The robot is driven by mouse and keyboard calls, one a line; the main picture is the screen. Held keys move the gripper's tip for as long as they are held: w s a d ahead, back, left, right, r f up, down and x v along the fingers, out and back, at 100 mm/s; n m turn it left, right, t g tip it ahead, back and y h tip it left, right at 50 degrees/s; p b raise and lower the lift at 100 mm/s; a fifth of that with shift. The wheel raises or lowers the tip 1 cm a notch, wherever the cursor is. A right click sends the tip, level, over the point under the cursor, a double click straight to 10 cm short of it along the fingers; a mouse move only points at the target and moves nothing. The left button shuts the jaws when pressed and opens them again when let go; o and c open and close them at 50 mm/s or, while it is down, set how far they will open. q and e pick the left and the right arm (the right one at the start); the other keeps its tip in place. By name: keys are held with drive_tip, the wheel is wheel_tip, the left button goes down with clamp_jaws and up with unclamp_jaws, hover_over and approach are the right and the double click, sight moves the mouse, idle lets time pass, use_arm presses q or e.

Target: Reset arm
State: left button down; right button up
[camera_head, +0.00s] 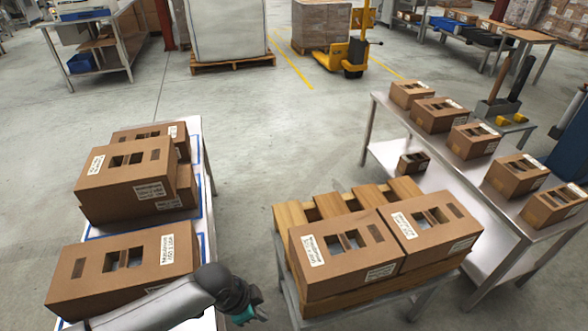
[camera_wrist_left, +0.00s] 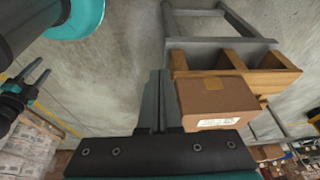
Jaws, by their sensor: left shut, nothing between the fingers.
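My left arm comes in from the bottom left of the head view. Its gripper (camera_head: 262,316) hangs in the gap between the left table and the middle stand, and it is small and partly hidden there. In the left wrist view the left gripper's fingers (camera_wrist_left: 160,75) are together with nothing between them. A brown carton (camera_wrist_left: 215,101) on a wooden pallet shows just beyond and to the right of the fingers, apart from them as far as I can tell. Another dark gripper, which looks like my right one (camera_wrist_left: 38,74), shows at the left edge of that view; its opening is unclear.
Cartons (camera_head: 125,265) stand on the left table (camera_head: 205,215), some stacked. Two cartons (camera_head: 345,250) sit on a pallet (camera_head: 300,215) on the middle stand. A right bench (camera_head: 440,150) holds several cartons. Open floor (camera_head: 270,140) lies beyond, with a yellow pallet truck (camera_head: 345,55).

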use_arm(q)
drive_tip(key=s+a+f+n+t+y, duration=0.1)
drive_tip(key=s+a+f+n, duration=0.15)
drive_tip(key=f, duration=0.45)
drive_tip(key=s+a+f+n+t+y, duration=0.1)
drive_tip(key=a+f+n, duration=0.3)
drive_tip(key=f, duration=0.3)
drive_tip(key=s+a+f+n+g, duration=0.1)
drive_tip(key=s+f, duration=0.2)
drive_tip(key=s, duration=0.5)
drive_tip(key=s+a+f+n, duration=0.2)
drive_tip(key=s+f, duration=0.1)
drive_tip(key=s, duration=0.6)
drive_tip(key=s+a+f+n+g+y, duration=0.1)
drive_tip(key=s+f, duration=0.3)
drive_tip(key=s, duration=0.5)
drive_tip(key=shift+s+a+n+g+b, duration=0.25)
drive_tip(key=shift+a+n+g+b, duration=0.05)
drive_tip(key=shift+n, duration=0.15)
use_arm(e)
drive_tip(key=w, duration=0.3)
drive_tip(key=shift+f, duration=0.3)
use_arm(q)
drive_tip(key=shift+d, duration=0.1)
